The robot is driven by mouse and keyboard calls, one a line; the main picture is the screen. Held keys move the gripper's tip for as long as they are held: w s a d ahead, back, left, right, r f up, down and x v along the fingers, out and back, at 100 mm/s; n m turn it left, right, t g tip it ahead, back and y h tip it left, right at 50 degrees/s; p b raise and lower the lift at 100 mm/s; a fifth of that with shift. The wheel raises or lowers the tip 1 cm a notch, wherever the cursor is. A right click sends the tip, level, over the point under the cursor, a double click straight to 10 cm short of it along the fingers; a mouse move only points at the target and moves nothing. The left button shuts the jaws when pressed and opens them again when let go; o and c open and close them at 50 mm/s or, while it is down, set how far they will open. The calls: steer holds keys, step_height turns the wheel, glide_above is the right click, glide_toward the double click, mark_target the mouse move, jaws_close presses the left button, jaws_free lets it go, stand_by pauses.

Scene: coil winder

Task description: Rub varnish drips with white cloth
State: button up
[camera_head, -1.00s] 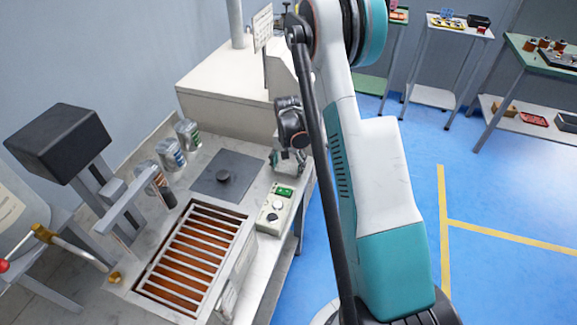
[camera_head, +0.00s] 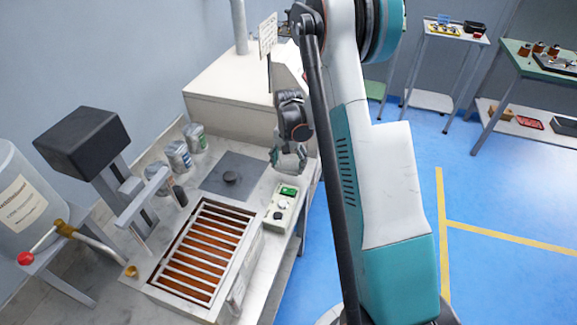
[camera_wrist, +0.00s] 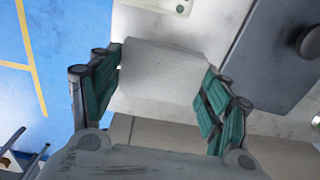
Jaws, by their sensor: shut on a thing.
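My gripper (camera_wrist: 160,88) is shut on a white cloth (camera_wrist: 165,72), a textured, block-like pad that fills the space between its teal-padded fingers in the wrist view. In the head view my gripper (camera_head: 288,160) is at the right of the bench, beside the dark plate and behind the control box; the cloth is hard to make out there. The slatted tank (camera_head: 205,247) holds brown varnish under pale bars. I cannot clearly tell any varnish drips in either view.
A dark plate with a knob (camera_head: 218,184) lies behind the tank, the control box (camera_head: 284,206) to its right. Several cans (camera_head: 178,158) stand along the wall. A drum (camera_head: 22,200) with a red-handled tap is at left. The blue floor (camera_head: 490,200) at right is open.

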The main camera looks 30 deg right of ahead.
steer(key=shift+r+p, duration=0.4)
steer(key=shift+r, duration=0.7)
